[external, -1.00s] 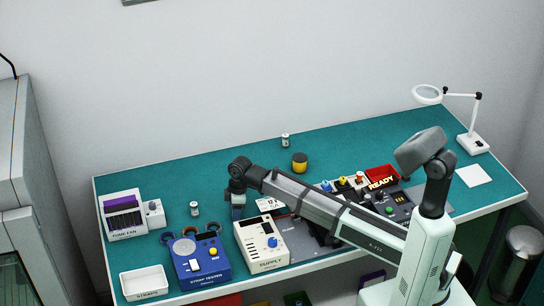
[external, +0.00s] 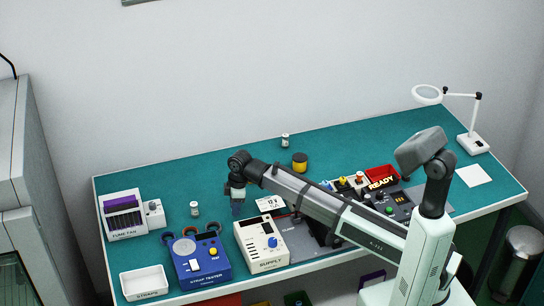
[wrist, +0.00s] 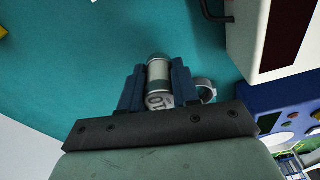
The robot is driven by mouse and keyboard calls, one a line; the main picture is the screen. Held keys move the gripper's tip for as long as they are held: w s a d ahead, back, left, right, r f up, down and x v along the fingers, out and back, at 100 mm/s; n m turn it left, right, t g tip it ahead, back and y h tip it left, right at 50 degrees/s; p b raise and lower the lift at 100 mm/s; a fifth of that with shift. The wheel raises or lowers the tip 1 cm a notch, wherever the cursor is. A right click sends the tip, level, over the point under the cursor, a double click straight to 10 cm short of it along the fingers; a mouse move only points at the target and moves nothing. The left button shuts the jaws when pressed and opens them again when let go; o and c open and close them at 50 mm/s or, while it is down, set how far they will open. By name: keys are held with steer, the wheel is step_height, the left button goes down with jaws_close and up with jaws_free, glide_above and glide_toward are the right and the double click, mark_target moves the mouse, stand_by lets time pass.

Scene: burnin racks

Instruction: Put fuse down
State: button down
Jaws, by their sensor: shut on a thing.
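My gripper (external: 237,208) is low over the teal table, behind the supply box and the blue strap tester. In the wrist view its two blue fingers (wrist: 157,88) are shut on a small pale cylindrical fuse (wrist: 158,72) with a grey band and printed marks. The fuse is hidden in the external view. I cannot tell if the fuse touches the table. A similar small white cylinder (external: 194,210) stands on the table to the left of my gripper, and another (external: 285,140) stands near the back edge.
The supply box (external: 262,245) and strap tester (external: 199,255) stand in front of my gripper. A white fan unit (external: 123,216) is at the left, a yellow-black pot (external: 299,163) behind. The back left table is clear.

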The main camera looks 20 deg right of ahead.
step_height(320, 180, up, 7)
steer(key=shift+r, duration=0.15)
steer(key=w+d+m, duration=0.2)
steer(key=w+d, duration=0.7)
steer(key=d, duration=0.4)
steer(key=w+d+m, duration=0.3)
steer(key=w+d, duration=0.6)
steer(key=d, duration=0.5)
steer(key=w+d+m, duration=0.2)
steer(key=w+d, duration=0.8)
steer(key=d, duration=0.3)
steer(key=m+t, duration=0.1)
steer(key=m, duration=0.1)
glide_above(306, 142)
steer(key=shift+h, duration=0.3)
steer(key=shift+d+f, duration=0.15)
steer(key=shift+f, duration=2.3)
steer(key=shift+d+f, duration=0.1)
steer(key=shift+f, duration=2.3)
steer(key=shift+f, duration=0.1)
steer(key=c, duration=0.8)
jaws_free()
steer(key=r, duration=0.4)
steer(key=s+r, duration=0.1)
steer(key=r, duration=0.7)
steer(key=shift+s+d, duration=0.15)
steer(key=shift+d, duration=0.25)
